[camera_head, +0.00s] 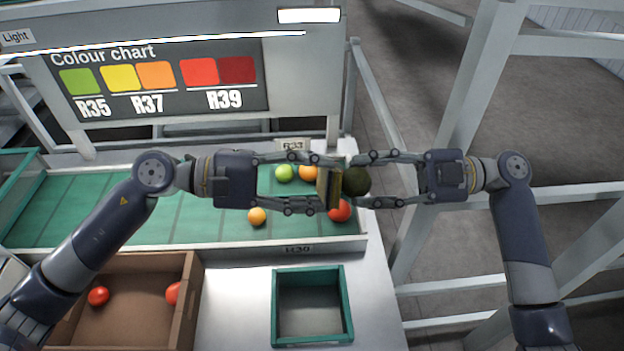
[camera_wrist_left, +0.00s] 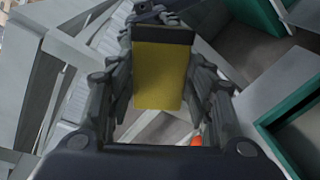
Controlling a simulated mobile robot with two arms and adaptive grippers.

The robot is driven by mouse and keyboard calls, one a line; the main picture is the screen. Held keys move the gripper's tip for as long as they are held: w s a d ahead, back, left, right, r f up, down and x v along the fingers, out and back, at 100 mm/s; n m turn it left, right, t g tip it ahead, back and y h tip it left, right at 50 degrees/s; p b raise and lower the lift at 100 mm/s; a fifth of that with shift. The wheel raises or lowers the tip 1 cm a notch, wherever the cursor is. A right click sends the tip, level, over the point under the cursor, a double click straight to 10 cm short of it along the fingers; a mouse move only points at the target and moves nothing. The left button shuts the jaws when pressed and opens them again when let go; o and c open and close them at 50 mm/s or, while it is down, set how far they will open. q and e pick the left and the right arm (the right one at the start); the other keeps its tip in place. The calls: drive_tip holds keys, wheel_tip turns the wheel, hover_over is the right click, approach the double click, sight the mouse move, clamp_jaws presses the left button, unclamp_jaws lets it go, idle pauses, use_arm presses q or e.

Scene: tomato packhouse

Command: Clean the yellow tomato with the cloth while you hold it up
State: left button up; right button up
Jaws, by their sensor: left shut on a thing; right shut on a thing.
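My left gripper (camera_head: 328,184) is shut on a yellow, block-like cloth (camera_head: 328,188) with a dark edge. The cloth fills the space between the fingers in the left wrist view (camera_wrist_left: 160,78). My right gripper (camera_head: 364,181) is shut on a dark olive, round tomato (camera_head: 356,181); its colour does not look yellow here. The two grippers face each other above the right end of the green sorting bed. In the head view the cloth and the tomato are side by side; whether they touch I cannot tell. The wrist view does not clearly show the tomato.
A green tomato (camera_head: 284,173), an orange one (camera_head: 308,172), a yellow-orange one (camera_head: 257,216) and a red one (camera_head: 340,210) lie on the green bed (camera_head: 190,215). A cardboard box (camera_head: 190,300) holds red tomatoes. A green-rimmed tray (camera_head: 348,315) is empty. White frame posts (camera_head: 460,150) stand right.

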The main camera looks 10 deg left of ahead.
use_arm(q)
drive_tip(key=shift+w+d, duration=0.1)
drive_tip(key=shift+d, duration=0.35)
idle(0.3)
drive_tip(key=shift+r, duration=0.15)
drive_tip(key=shift+s+r, duration=0.45)
drive_tip(key=shift+r, duration=0.05)
drive_tip(key=shift+f, duration=0.1)
drive_tip(key=shift+w+f, duration=0.95)
drive_tip(key=shift+f, duration=0.3)
drive_tip(key=shift+s+d+r, duration=0.1)
drive_tip(key=shift+s+r, duration=0.4)
drive_tip(key=shift+r, duration=0.2)
drive_tip(key=shift+s+d+r, duration=0.1)
drive_tip(key=shift+s+r, duration=0.35)
drive_tip(key=shift+r, duration=0.2)
